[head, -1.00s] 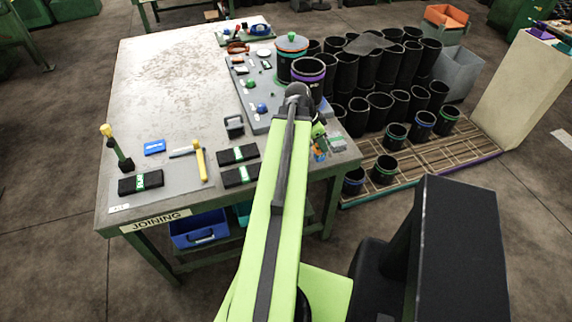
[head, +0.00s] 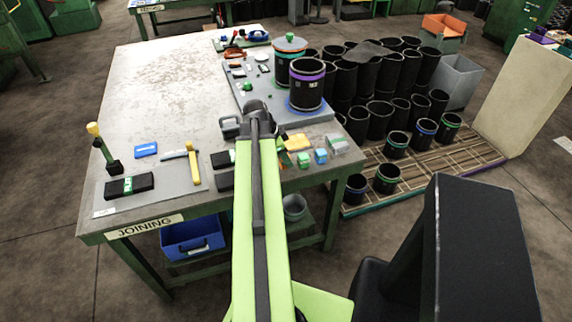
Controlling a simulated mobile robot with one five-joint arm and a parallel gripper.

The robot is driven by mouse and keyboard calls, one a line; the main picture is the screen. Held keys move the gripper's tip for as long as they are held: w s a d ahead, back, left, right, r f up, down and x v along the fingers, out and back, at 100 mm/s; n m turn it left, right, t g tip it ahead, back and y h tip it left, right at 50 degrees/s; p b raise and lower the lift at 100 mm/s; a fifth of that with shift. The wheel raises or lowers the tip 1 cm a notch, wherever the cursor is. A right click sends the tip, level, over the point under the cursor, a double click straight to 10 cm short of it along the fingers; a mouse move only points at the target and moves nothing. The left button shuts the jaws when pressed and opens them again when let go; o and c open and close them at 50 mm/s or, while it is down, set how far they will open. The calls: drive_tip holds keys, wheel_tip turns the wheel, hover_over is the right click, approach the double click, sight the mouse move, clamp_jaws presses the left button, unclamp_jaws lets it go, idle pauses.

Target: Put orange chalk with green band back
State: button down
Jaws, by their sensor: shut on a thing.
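My gripper (head: 281,148) is at the end of the green arm, over the front right part of the joining table (head: 165,70). The arm hides most of it. It is shut on a small orange piece, taken as the orange chalk (head: 284,158); only a sliver shows beside the arm. Its green band cannot be made out for certain. Just right of the gripper lie a yellow-orange block (head: 298,142), a green block (head: 304,160) and a teal block (head: 320,157). They are close to the table's front edge.
A clear box (head: 338,145) stands at the front right corner. A grey board behind carries two large black sleeves (head: 307,85). The table's back left is clear.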

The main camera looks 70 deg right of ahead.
wheel_tip(320, 180, down, 2)
drive_tip(key=shift+f+b, duration=0.1)
drive_tip(key=shift+b, duration=0.3)
drive_tip(key=shift+r, duration=0.25)
drive_tip(key=shift+f, duration=0.2)
drive_tip(key=c, duration=1)
unclamp_jaws()
drive_tip(key=shift+r+p, duration=0.55)
drive_tip(key=shift+p, duration=0.05)
drive_tip(key=p+v, duration=1)
drive_tip(key=v, duration=0.1)
drive_tip(key=shift+w+a+r, duration=0.1)
drive_tip(key=shift+a, duration=0.1)
